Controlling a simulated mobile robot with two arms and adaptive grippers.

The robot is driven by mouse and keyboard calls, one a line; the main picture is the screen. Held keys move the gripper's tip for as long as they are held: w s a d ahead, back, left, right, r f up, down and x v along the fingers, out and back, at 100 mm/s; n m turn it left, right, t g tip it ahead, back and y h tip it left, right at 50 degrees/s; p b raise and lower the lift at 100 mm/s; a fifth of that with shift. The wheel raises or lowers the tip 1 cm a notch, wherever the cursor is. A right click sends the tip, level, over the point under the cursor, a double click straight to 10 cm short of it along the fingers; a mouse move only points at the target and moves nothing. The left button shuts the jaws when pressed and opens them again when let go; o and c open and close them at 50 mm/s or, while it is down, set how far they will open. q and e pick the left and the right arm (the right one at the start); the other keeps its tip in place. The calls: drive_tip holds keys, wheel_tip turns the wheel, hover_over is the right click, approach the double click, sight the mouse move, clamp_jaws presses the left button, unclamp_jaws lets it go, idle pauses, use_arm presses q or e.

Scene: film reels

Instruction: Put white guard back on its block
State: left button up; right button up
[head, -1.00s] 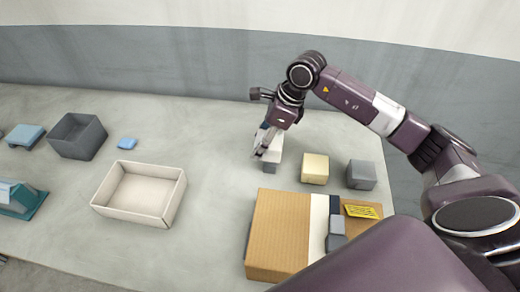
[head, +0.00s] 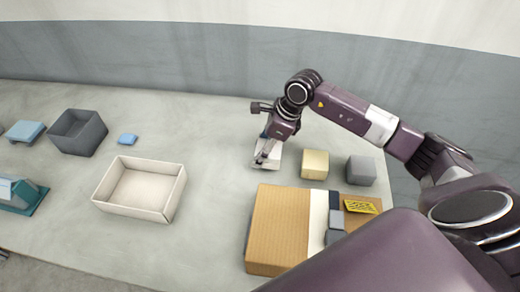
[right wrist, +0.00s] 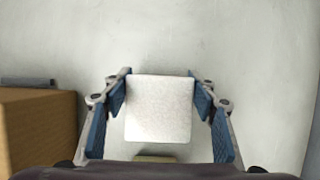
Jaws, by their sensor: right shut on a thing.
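The white guard (head: 269,151) is between the fingers of my right gripper (head: 262,158), beyond the cardboard box. In the right wrist view the guard (right wrist: 159,108) is a pale square between the two blue-padded fingers (right wrist: 160,103), which are shut on it. No block shows beneath the guard now, so I cannot tell whether it rests on one or on the table. My left gripper is not in view.
A cream block (head: 314,163) and a grey block (head: 361,170) stand to the right of the guard. The cardboard box (head: 275,230) is in front, with a yellow label (head: 361,206) on top. An open white tray (head: 115,208) lies left, with clear table between.

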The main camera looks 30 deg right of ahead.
sight(276, 149)
drive_tip(key=shift+f, duration=0.25)
drive_tip(key=o, duration=1.2)
drive_tip(key=shift+c, duration=0.2)
drive_tip(key=shift+r, duration=0.1)
drive_tip(key=shift+r+p, duration=0.35)
drive_tip(key=shift+r, duration=0.05)
drive_tip(key=shift+r+p, duration=0.4)
drive_tip(key=shift+p, duration=0.05)
drive_tip(key=b+v, duration=0.3)
drive_tip(key=v, duration=0.7)
drive_tip(key=shift+s+d+r, duration=0.1)
drive_tip(key=shift+d+r, duration=0.1)
drive_tip(key=shift+r, duration=0.15)
drive_tip(key=shift+s+r, duration=0.1)
drive_tip(key=shift+r, duration=0.3)
drive_tip(key=shift+f, duration=0.1)
